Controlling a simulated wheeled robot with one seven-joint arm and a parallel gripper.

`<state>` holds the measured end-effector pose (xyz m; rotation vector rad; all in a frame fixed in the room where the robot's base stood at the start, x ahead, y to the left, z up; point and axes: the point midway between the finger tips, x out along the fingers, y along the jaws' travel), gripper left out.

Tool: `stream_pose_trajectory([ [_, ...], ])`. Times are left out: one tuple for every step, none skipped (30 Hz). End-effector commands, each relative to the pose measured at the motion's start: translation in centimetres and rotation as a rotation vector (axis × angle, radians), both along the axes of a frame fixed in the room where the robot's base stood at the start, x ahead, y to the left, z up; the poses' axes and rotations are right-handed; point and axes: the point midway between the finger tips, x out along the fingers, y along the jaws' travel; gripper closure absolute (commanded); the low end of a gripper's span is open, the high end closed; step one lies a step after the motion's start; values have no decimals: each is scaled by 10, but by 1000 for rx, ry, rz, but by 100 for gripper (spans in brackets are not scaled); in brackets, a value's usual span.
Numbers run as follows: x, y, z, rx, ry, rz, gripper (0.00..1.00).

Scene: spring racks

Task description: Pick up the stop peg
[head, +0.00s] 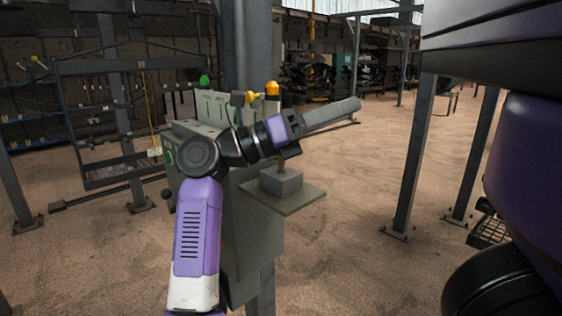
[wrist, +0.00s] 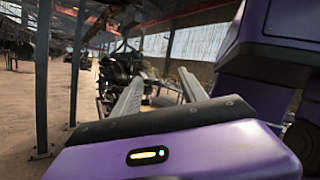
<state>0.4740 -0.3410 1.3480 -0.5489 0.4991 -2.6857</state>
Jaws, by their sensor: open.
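A thin upright piece (head: 281,165) rises from a grey block (head: 281,182) on a small flat shelf of the grey cabinet. It may be the stop peg, but it is too small to tell for sure. My gripper (head: 356,104) is above and to the right of the block in the head view, pointing right and slightly up, away from it. In the wrist view my gripper (wrist: 161,82) shows two grey fingers spread apart with nothing between them. The block and the thin piece do not show in the wrist view.
The shelf (head: 296,203) juts from the cabinet (head: 232,245), which stands against a post. An orange lamp (head: 272,89) and a green lamp (head: 204,79) top the cabinet. Steel posts (head: 415,160) stand at the right and a rack frame (head: 100,110) at the left. Open floor lies between.

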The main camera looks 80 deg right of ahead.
Motion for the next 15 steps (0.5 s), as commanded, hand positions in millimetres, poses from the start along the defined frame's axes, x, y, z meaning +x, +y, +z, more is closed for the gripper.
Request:
stream_pose_trajectory([
  [-6,-6,-1,21,-83,-8,50],
  [-9,-9,-3,32,-128,-13,50],
  [-12,-13,-6,49,-194,-20,50],
  [-15,-16,-9,62,-248,-24,50],
  [-17,-19,-12,78,-302,-30,50],
  [-19,-23,-17,100,-379,-36,50],
  [-19,-26,-21,118,-437,-42,50],
  [-19,-28,-25,136,-494,-46,50],
  [-18,-31,-30,160,-572,-52,50],
  [-17,-33,-34,179,-630,-56,50],
  [-15,-35,-38,200,-688,-60,50],
  [-11,-36,-43,228,-766,-66,50],
  [-7,-37,-46,250,-823,-68,50],
  [-3,-38,-49,271,-881,-72,50],
  [3,-38,-52,301,-958,-75,50],
])
